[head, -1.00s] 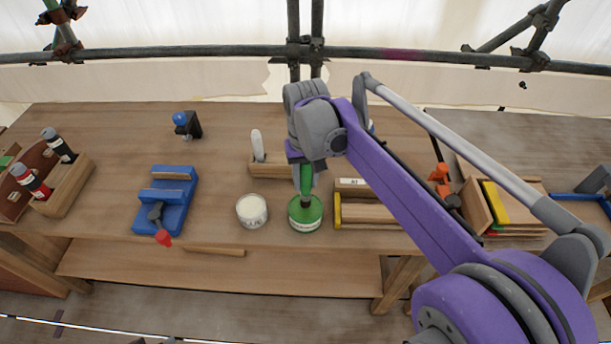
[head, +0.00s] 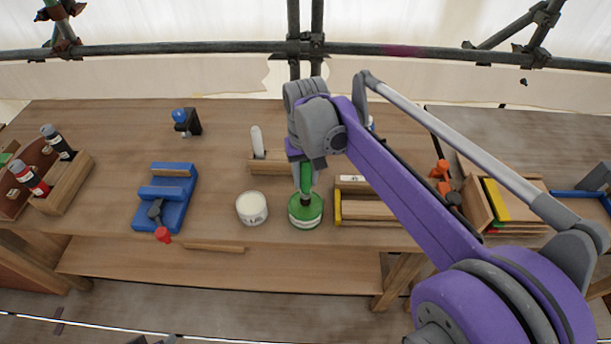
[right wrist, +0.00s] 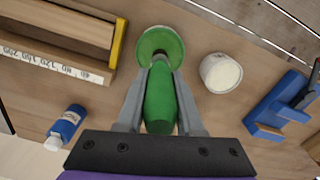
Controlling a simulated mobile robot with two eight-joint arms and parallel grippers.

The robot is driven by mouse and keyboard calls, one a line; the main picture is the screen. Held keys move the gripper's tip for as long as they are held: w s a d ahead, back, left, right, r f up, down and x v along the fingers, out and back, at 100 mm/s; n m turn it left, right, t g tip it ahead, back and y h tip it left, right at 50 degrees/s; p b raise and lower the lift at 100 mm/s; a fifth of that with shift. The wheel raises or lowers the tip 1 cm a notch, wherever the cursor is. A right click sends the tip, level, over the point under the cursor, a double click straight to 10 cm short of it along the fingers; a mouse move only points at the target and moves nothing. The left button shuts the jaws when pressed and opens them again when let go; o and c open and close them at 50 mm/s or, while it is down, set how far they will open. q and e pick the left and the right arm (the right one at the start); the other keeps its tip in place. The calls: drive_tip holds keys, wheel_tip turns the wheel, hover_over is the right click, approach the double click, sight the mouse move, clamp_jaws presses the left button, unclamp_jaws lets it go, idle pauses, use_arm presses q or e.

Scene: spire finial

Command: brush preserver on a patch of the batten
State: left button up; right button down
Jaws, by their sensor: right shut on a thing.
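My right gripper (head: 304,178) is shut on the green handle of a brush (right wrist: 160,100), which points down. The brush's lower end is at the open green tin (head: 305,214), which also shows in the right wrist view (right wrist: 152,38); the bristles are hidden at or inside the tin. A white tin (head: 252,209) with pale contents stands just left of the green one, apart from it. I cannot tell for certain which wooden piece is the batten. My left gripper is not in view.
A blue vice (head: 178,217) with a red-tipped handle stands left of the tins. A wooden block with a yellow end (head: 338,208) and number labels is close on the right. The bench between vice and back is mostly clear.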

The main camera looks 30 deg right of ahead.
sight(306, 168)
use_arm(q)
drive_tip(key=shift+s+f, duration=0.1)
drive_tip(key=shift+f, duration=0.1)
use_arm(e)
drive_tip(key=shift+f, duration=0.5)
idle(0.9)
drive_tip(key=shift+r+p, duration=2.1)
drive_tip(key=shift+r, duration=1.5)
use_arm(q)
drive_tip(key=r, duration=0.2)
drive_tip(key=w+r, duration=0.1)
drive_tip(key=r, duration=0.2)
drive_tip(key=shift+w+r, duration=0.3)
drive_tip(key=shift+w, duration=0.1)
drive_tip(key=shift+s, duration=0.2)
use_arm(e)
drive_tip(key=shift+s+f, duration=0.1)
drive_tip(key=shift+f, duration=0.05)
